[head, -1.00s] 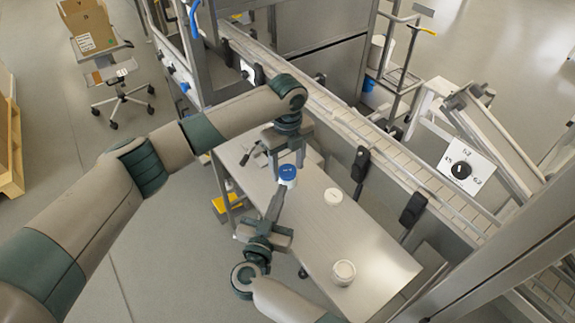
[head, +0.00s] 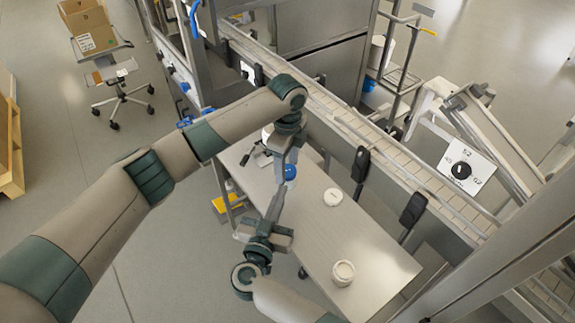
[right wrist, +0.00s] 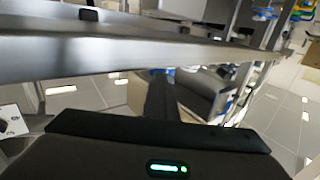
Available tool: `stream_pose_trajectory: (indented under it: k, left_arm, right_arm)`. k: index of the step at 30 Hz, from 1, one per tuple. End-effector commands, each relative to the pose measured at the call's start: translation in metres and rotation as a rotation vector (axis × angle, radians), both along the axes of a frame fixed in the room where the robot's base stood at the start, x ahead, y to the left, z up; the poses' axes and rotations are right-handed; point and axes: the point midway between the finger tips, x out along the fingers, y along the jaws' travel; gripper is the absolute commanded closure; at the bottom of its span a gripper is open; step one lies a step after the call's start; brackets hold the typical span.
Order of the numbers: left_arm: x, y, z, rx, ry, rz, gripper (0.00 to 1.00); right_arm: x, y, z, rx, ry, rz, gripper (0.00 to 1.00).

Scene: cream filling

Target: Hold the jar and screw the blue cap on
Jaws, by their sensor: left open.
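The blue cap (head: 290,172) shows at the lower end of my left gripper (head: 284,166), above the steel table, in the head view. The left fingers point down around it and are open; they partly cover it. The jar under the cap is hidden by the fingers, so how the cap sits on it cannot be told. My right gripper (head: 275,200) reaches up from below, its fingertips near the jar's place; whether they are closed on it is not visible. The right wrist view shows a dark finger (right wrist: 161,97) with a bit of blue at its far end.
On the steel table (head: 315,240) stand a white lid-like round piece (head: 333,197) and a white jar (head: 343,273). A conveyor (head: 400,165) runs along the table's far side. Dark posts (head: 413,209) stand between them. The table's middle is clear.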

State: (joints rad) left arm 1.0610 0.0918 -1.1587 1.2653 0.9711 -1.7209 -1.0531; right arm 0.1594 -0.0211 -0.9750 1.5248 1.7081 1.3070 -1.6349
Motion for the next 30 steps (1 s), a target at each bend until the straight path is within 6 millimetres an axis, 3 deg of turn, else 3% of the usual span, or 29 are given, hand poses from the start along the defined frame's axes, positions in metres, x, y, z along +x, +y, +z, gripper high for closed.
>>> stream_pose_trajectory:
  k: [12,21,22,26,28,29,30]
  left_arm:
    - [-0.0015,-0.0028,0.0001,-0.005,0.003,0.408,0.46]
    - [-0.0008,-0.0017,0.0001,-0.003,0.0,0.447,0.46]
    - [-0.0008,-0.0017,0.0001,-0.003,0.001,0.447,0.48]
    - [-0.0008,-0.0015,0.0001,-0.003,0.001,0.447,0.79]
    - [-0.0008,-0.0014,0.0,-0.003,0.001,0.446,0.81]
    - [-0.0008,-0.0014,0.0001,-0.003,0.001,0.446,0.68]
    - [-0.0006,-0.0014,0.0001,-0.003,0.001,0.446,0.78]
  right_arm:
    - [0.0001,0.0015,0.0004,0.001,0.0,0.004,1.0]
    - [0.0001,0.001,0.0002,0.0,0.0,0.003,1.0]
    - [0.0001,0.001,0.0002,0.0,0.0,0.003,1.0]
    - [0.0001,0.0009,0.0002,0.0,0.0,0.003,1.0]
    - [0.0001,0.0008,0.0002,0.0,0.0,0.002,1.0]
    - [0.0001,0.0008,0.0001,0.0,0.0,0.002,1.0]
    - [0.0001,0.0008,0.0001,0.0,0.0,0.002,1.0]
